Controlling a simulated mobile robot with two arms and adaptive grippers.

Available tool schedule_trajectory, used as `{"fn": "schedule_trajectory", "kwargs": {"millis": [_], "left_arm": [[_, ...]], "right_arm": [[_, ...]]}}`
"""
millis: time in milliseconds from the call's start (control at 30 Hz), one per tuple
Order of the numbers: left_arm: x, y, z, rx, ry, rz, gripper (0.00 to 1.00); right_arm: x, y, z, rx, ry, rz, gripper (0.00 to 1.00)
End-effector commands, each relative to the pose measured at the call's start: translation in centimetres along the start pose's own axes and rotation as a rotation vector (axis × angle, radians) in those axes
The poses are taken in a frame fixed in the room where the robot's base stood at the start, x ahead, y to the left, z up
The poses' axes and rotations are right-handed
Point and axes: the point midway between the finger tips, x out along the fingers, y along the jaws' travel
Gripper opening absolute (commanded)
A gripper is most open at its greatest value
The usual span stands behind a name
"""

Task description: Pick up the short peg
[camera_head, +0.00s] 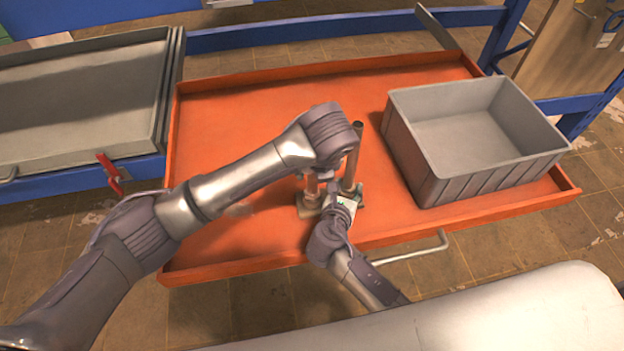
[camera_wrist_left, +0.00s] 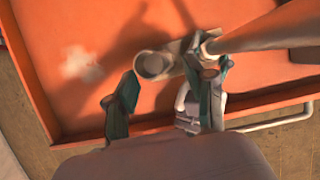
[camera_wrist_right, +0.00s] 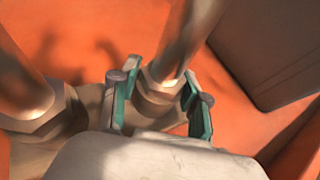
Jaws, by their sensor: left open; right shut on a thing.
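The short peg (camera_head: 312,186) stands upright on its base on the orange tabletop, partly covered by my left wrist. In the left wrist view its round open top (camera_wrist_left: 152,65) lies just ahead of the open fingers. My left gripper (camera_wrist_left: 168,84) is open, above and close to it, mostly hidden in the head view. A longer peg (camera_head: 352,157) stands upright just to its right. My right gripper (camera_head: 346,201) is shut low on the longer peg near its base. In the right wrist view that peg (camera_wrist_right: 174,50) rises between the fingers, with the short peg (camera_wrist_right: 22,80) to the left.
The orange table (camera_head: 240,110) has a raised rim. A grey bin (camera_head: 430,165) stands close to the right of the pegs. A grey tray (camera_head: 80,150) with a red clamp (camera_head: 108,168) is at the left. The table's back and left are clear.

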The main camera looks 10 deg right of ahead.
Motion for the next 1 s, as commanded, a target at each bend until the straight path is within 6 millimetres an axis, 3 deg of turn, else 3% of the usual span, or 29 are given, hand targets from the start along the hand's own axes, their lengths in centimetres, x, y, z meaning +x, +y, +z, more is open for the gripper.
{"fn": "schedule_trajectory", "kwargs": {"millis": [167, 433, 733, 767, 1000], "left_arm": [[1.3, 0.1, -0.1, -0.002, 0.003, 0.0, 0.54], [5.1, 0.3, -0.3, -0.003, 0.003, 0.0, 0.54], [5.7, 0.3, -0.2, -0.002, 0.001, -0.002, 0.54], [5.7, 0.3, -0.2, -0.002, 0.001, -0.002, 0.53], [5.7, 0.3, -0.2, -0.002, 0.001, -0.002, 0.13]], "right_arm": [[0.0, 0.0, 0.0, 0.0, 0.0, 0.001, 0.0], [0.0, 0.0, 0.0, 0.0, 0.0, 0.001, 0.0], [0.0, 0.0, 0.0, 0.0, 0.0, 0.001, 0.0], [0.0, 0.0, 0.0, 0.0, 0.0, 0.001, 0.0], [0.0, 0.0, 0.0, 0.0, 0.0, 0.001, 0.0]]}}
